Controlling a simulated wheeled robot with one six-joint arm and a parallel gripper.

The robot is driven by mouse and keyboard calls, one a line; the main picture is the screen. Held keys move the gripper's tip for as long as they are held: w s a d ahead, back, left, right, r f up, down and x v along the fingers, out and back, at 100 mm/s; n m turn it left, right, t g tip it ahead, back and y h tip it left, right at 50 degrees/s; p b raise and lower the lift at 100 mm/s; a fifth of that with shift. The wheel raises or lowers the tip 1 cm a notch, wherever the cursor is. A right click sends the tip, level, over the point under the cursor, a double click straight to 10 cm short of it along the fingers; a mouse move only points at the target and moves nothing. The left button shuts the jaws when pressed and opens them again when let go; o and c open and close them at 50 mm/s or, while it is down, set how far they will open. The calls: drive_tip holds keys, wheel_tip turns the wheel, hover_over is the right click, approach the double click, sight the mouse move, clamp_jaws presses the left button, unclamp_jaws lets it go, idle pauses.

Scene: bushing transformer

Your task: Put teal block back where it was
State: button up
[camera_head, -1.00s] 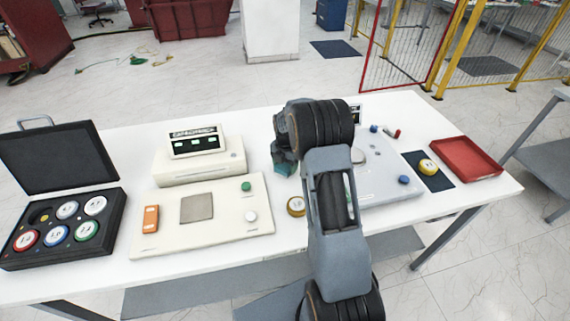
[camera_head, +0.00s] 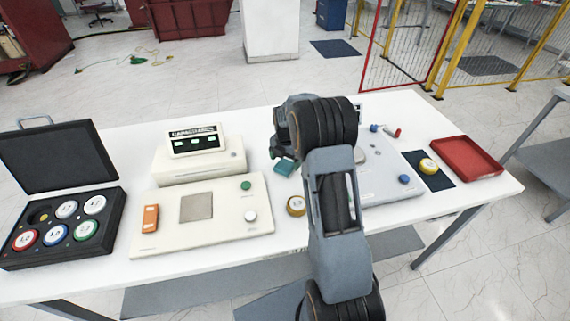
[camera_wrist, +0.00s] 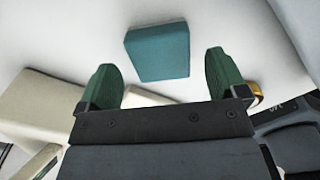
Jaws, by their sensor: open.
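The teal block (camera_head: 285,166) rests on the white table between the cream device and the grey device. In the wrist view the teal block (camera_wrist: 158,52) lies just beyond the fingertips, between their lines and apart from both. My gripper (camera_wrist: 165,72) is open and empty, with green fingers spread to either side. In the head view my arm hides most of the gripper; a bit of a green finger (camera_head: 274,153) shows beside the block.
A cream device with a display (camera_head: 197,150) and a cream panel (camera_head: 243,219) stand left. A gold-rimmed disc (camera_head: 297,206) lies in front. The grey device (camera_head: 392,172), a dark mat (camera_head: 437,180) and a red tray (camera_head: 468,157) are right. A black case (camera_head: 95,243) is far left.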

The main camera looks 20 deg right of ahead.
sight(285, 164)
drive_tip(key=s+a+r+m+t+b, duration=0.1)
drive_tip(key=s+a+r+m, duration=0.15)
drive_tip(key=r, duration=0.55)
drive_tip(key=s+a+r+m, duration=0.2)
drive_tip(key=s+r+m, duration=0.15)
drive_tip(key=r, duration=0.35)
drive_tip(key=s+a+m+t, duration=0.1)
drive_tip(key=s+a+m, duration=0.2)
drive_tip(key=s+m, duration=0.6)
drive_tip(key=s+a+r+m+t, duration=0.1)
drive_tip(key=s+a+m, duration=0.3)
drive_tip(key=s+m, duration=0.5)
drive_tip(key=shift+s+m+t, duration=0.3)
drive_tip(key=shift+s+t, duration=0.05)
drive_tip(key=shift+t, duration=0.35)
